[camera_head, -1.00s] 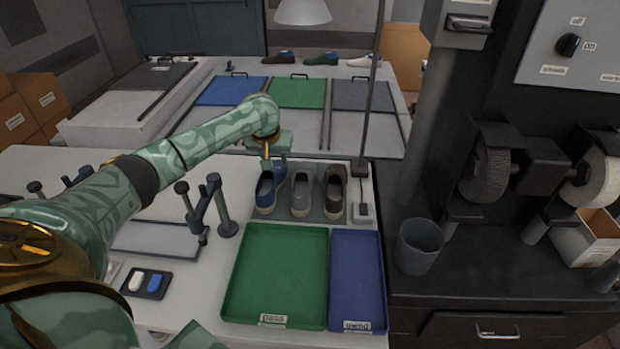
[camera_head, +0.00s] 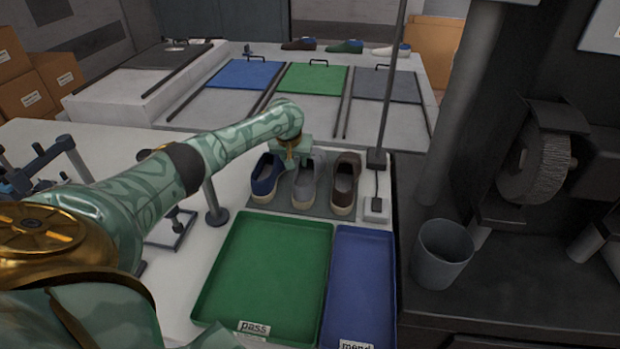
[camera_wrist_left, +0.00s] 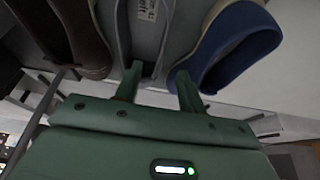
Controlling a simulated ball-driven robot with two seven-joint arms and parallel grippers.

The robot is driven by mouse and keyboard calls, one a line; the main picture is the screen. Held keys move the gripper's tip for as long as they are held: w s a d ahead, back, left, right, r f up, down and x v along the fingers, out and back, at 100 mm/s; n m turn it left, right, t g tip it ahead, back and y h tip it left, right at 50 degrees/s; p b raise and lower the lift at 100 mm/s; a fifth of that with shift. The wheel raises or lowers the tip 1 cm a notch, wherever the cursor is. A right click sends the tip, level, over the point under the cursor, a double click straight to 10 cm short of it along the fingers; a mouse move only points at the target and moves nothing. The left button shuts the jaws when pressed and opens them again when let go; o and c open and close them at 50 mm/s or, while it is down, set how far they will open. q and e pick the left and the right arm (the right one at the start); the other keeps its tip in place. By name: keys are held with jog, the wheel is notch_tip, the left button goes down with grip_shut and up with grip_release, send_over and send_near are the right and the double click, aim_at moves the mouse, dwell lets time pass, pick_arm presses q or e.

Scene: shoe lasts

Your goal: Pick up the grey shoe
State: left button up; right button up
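The grey shoe (camera_head: 304,190) stands in the middle of a row on a dark mat, between the blue shoe (camera_head: 266,180) and the brown shoe (camera_head: 344,184). My left gripper (camera_head: 292,160) is over the far end of the grey shoe, on its side toward the blue one. In the left wrist view its two fingers (camera_wrist_left: 157,88) are apart. One finger is at the opening of the grey shoe (camera_wrist_left: 146,35), the other near the gap beside the blue shoe (camera_wrist_left: 240,50). I cannot tell whether they touch the grey shoe. My right gripper is not in view.
A green tray (camera_head: 268,265) labelled pass and a blue tray (camera_head: 358,285) lie in front of the shoes. A thin lamp post (camera_head: 385,110) stands right of the brown shoe. A grey bin (camera_head: 442,253) stands farther right. Stands occupy the table's left.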

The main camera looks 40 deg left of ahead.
aim_at(299, 169)
pick_arm(q)
jog(key=b+x, duration=0.1)
jog(key=x, duration=0.1)
jog(key=shift+w+f, duration=0.3)
jog(key=b+x, duration=0.4)
jog(key=x, duration=0.1)
jog(key=shift+w+f, duration=0.1)
jog(key=shift+w, duration=0.15)
jog(key=shift+s+r, duration=0.1)
jog(key=shift+r, duration=0.15)
grip_shut()
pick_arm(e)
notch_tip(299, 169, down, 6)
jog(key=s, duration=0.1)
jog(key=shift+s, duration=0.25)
